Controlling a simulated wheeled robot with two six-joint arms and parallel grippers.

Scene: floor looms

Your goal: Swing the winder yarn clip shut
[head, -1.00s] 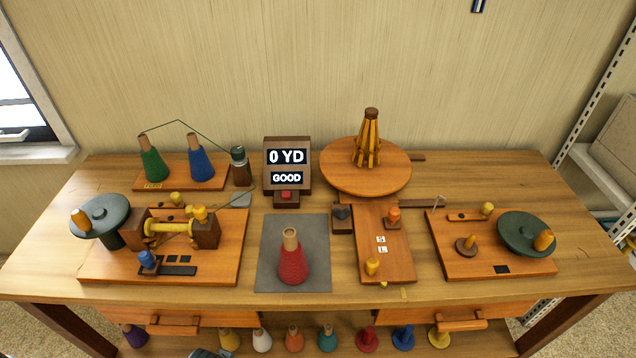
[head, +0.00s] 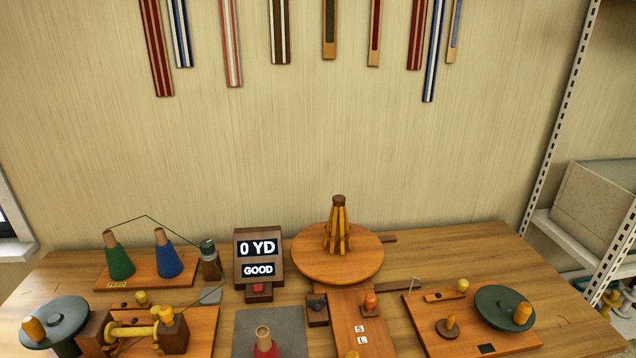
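A wooden board (head: 203,325) at the front left carries a dark crank wheel (head: 62,313) with an orange knob, a yellow spool (head: 130,332) between brown blocks, and small yellow pegs (head: 141,298). A second board (head: 425,316) at the right carries a dark green wheel (head: 503,304), a brown-based peg (head: 448,327) and a slotted strip with a yellow knob (head: 461,286). I cannot tell which small part is the winder yarn clip, or whether it is open. Neither of my grippers is in view.
A display (head: 258,257) reads 0 YD and GOOD. A green cone (head: 119,260) and a blue cone (head: 168,259) stand at the back left. A round wooden turntable (head: 310,262) stands at centre back. Striped bands hang on the wall. Bare table shows at the right.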

